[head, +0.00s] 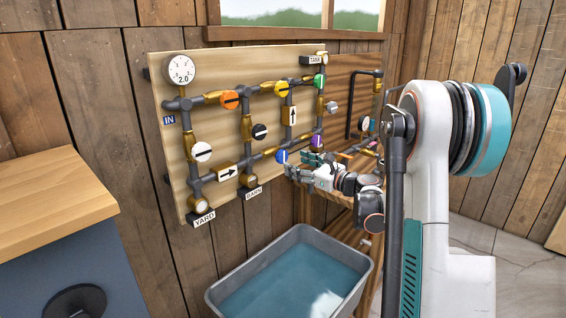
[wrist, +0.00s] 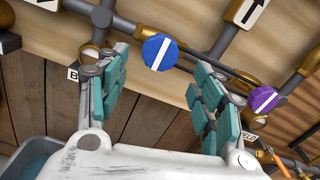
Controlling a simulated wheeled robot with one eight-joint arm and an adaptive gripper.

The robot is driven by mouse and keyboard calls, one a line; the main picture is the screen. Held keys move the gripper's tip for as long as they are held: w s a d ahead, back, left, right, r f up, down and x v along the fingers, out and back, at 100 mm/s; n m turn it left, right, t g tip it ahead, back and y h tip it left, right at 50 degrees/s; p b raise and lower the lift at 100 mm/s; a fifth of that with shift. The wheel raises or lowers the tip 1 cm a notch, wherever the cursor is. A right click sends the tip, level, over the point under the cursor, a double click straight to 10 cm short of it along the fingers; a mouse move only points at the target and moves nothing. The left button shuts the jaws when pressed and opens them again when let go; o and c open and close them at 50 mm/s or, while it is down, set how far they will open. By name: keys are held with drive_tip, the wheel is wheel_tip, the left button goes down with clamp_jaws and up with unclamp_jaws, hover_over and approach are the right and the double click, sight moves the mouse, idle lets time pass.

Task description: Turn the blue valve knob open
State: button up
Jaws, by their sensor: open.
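The blue valve knob (head: 282,156) sits low on the pipework of the wooden board in the head view. In the wrist view the round blue knob (wrist: 160,53) has a white bar across it, running diagonally. My gripper (wrist: 158,80) is open, with its teal-padded fingers spread to the left and right below the knob. The knob appears between and just beyond the fingertips, and nothing is held. In the head view my gripper (head: 296,163) is close to the knob at its right. Whether a finger touches the knob cannot be told.
A purple knob (wrist: 263,100) is right of my right finger; it also shows in the head view (head: 316,140). Orange (head: 230,100), yellow (head: 281,89), green (head: 319,82), black (head: 260,131) and white (head: 202,152) knobs share the board. A water-filled grey tub (head: 222,304) stands below.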

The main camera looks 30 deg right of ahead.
sight(284, 159)
drive_tip(key=b+x, duration=0.1)
drive_tip(key=x, duration=0.6)
drive_tip(key=shift+c, duration=0.6)
drive_tip(key=c, duration=1)
